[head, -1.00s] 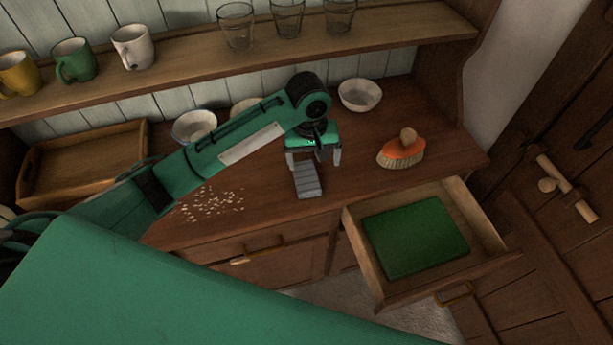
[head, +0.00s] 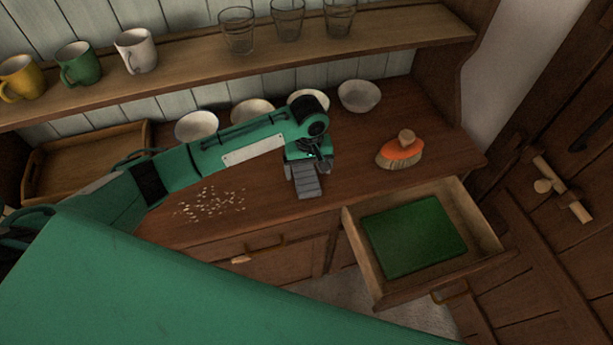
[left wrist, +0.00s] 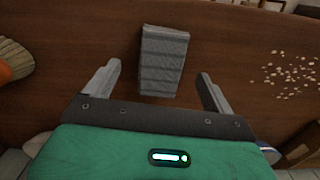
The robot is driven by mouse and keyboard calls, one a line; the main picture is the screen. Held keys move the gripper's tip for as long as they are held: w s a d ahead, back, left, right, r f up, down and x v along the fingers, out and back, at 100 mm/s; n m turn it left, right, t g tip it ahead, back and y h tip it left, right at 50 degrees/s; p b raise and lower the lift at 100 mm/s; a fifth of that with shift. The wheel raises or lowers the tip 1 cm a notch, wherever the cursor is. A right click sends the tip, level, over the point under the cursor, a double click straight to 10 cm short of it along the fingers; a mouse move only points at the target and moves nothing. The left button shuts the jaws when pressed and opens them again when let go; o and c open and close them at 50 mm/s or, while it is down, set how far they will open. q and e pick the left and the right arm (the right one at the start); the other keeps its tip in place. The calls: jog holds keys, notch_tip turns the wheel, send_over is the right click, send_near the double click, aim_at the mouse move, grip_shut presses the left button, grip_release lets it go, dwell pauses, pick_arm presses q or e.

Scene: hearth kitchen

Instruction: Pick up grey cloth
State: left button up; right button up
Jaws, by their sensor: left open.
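The grey cloth (head: 306,181) lies folded on the wooden counter, near its front edge. In the left wrist view the cloth (left wrist: 163,62) lies ahead of the open fingers, roughly centred between their lines. My left gripper (head: 308,168) is above the counter at the back end of the cloth. It also shows in the left wrist view (left wrist: 160,85), with its two grey fingers spread apart and nothing held. The arm hides part of the space behind the cloth. My right gripper is not in view.
Crumbs (head: 210,204) lie to the left. Several white bowls (head: 359,95) stand along the back. An open drawer (head: 489,226) with a green item (head: 414,237) juts out at right. A wooden tray (head: 66,190) is at left.

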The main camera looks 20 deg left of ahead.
aim_at(307, 180)
pick_arm(q)
jog(key=f, duration=0.1)
jog(key=f+p, duration=0.1)
jog(key=f, duration=0.1)
jog(key=shift+a+f, duration=0.2)
jog(key=shift+f, duration=0.45)
jog(key=shift+c, duration=0.5)
jog(key=c, duration=1)
jog(key=shift+o, duration=0.2)
jog(key=shift+r, duration=0.15)
